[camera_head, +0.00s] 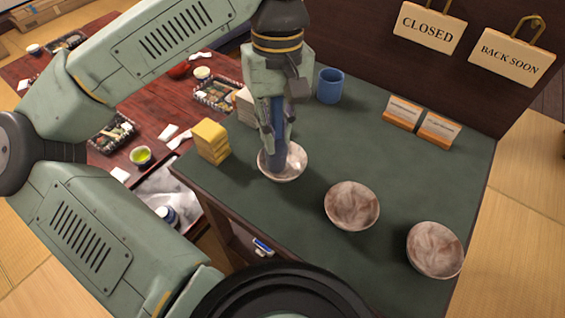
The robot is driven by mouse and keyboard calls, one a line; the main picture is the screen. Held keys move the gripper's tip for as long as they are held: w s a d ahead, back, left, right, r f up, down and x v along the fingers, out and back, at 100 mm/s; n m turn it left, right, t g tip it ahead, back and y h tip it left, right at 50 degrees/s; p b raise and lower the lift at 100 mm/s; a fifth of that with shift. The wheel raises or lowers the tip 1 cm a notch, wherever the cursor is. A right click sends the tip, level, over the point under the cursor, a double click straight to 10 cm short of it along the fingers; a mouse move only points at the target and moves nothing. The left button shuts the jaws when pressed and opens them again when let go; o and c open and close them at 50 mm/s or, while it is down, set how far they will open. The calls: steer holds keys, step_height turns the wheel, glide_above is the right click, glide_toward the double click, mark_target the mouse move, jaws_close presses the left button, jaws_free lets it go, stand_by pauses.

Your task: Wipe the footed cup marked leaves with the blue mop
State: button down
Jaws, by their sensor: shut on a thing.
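My gripper (277,118) points down over the green-topped counter and is shut on the blue mop (276,150). The mop is upright, and its lower end is in the nearest-to-gripper bowl-shaped cup (296,162). Whether it touches the cup's inside I cannot tell. A second, similar mottled pinkish-white cup (351,205) stands to the right and nearer. A third such cup (435,250) stands further right, by the counter's edge. No leaf mark can be made out on any of them, and their feet are hidden.
A blue mug (330,86) stands behind my gripper. Yellow sponges (210,141) are stacked at the counter's left edge, with a pale block (245,104) behind. Two orange-and-white boxes (403,113) (438,131) stand at the back right. The counter's middle right (400,170) is clear.

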steer(key=shift+f+n+b, duration=0.15)
steer(key=shift+n+b, duration=0.3)
steer(key=shift+n, duration=0.65)
steer(key=n, duration=0.1)
steer(key=n+b, duration=0.1)
steer(key=n, duration=0.3)
steer(key=shift+d+h, duration=0.25)
steer(key=shift+h, duration=0.15)
steer(key=n+b, duration=0.1)
steer(key=n, duration=0.2)
steer(key=shift+s+d+n, duration=0.1)
steer(key=shift+d+n, duration=0.05)
steer(key=shift+n, duration=0.15)
steer(key=n+b, duration=0.1)
steer(key=n, duration=0.2)
steer(key=shift+d+t+h, duration=0.15)
steer(key=shift+t+h, duration=0.15)
